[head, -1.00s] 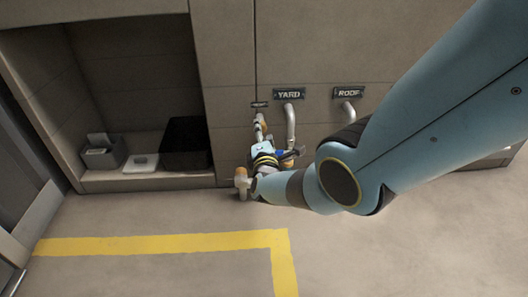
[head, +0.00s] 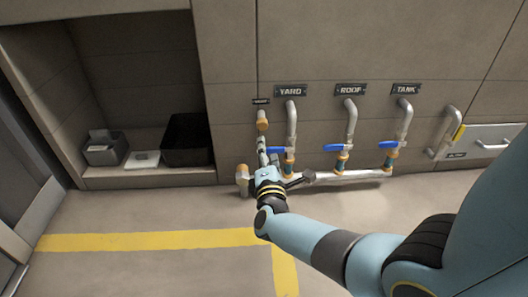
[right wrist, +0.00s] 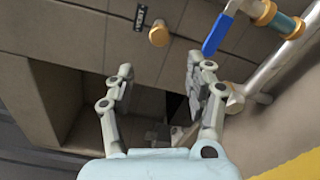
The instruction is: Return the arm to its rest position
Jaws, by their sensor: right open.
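My right arm (head: 310,237) comes in from the lower right in the head view. Its gripper (head: 263,150) is in front of the left end of the pipe row, below a small brass knob (head: 262,120). In the right wrist view the gripper (right wrist: 158,85) has its two fingers spread, with nothing between them. The brass knob also shows there (right wrist: 159,33), beyond the fingers and apart from them. A blue valve lever (right wrist: 218,34) is to the right of the fingers. My left gripper is not in view.
Vertical pipes labelled YARD (head: 291,125), ROOF (head: 351,122) and TANK (head: 404,122) join a low horizontal pipe (head: 345,179). A drawer (head: 488,139) is at the right. A niche holds a black bin (head: 187,140) and a grey box (head: 104,148). The floor in front is clear.

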